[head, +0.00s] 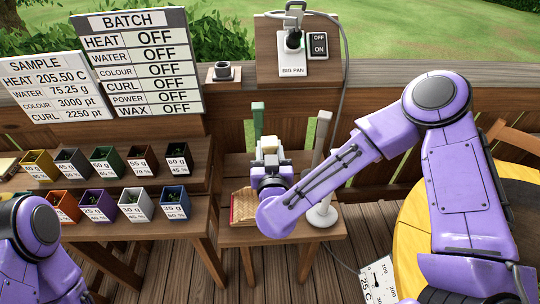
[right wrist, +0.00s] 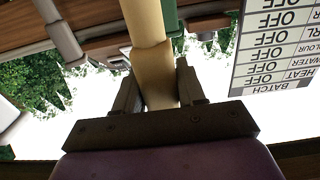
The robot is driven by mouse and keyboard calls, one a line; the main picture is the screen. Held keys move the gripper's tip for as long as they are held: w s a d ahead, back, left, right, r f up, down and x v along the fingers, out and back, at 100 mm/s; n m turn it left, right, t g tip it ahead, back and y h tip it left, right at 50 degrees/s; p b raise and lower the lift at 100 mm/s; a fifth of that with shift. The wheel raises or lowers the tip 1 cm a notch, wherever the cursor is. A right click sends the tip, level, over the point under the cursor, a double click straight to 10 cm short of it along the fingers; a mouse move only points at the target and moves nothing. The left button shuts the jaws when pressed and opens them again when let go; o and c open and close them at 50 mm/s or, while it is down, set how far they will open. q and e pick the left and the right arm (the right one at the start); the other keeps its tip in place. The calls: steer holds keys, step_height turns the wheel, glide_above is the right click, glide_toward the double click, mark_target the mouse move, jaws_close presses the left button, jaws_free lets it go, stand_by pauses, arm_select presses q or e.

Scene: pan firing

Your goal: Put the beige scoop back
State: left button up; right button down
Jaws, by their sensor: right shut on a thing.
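The beige scoop shows as a pale upright piece (head: 268,145) above my right gripper (head: 270,168) in the head view. In the right wrist view its beige handle (right wrist: 147,30) runs between the two dark fingers of my right gripper (right wrist: 157,88), which is shut on it. The gripper is over the small wooden stand (head: 280,236) at the middle. The scoop's other end is hidden in the head view. My left arm shows at the lower left, but its gripper is out of view.
A green upright piece (head: 258,118) stands behind the gripper. A pale post (head: 322,130) on a round white base (head: 321,215) stands close on the right. A tan, red-edged box (head: 243,208) lies beside the gripper. Several small coloured bins (head: 99,205) fill the left shelves.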

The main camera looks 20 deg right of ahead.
step_height(320, 180, down, 3)
steer(key=shift+a+r, duration=0.1)
steer(key=shift+r, duration=0.1)
steer(key=shift+s, duration=0.1)
steer(key=shift+f, duration=0.15)
steer(key=c, duration=0.7)
jaws_free()
steer(key=shift+o, duration=0.2)
steer(key=b+v, duration=0.2)
steer(key=v, duration=1)
steer(key=shift+r, duration=0.25)
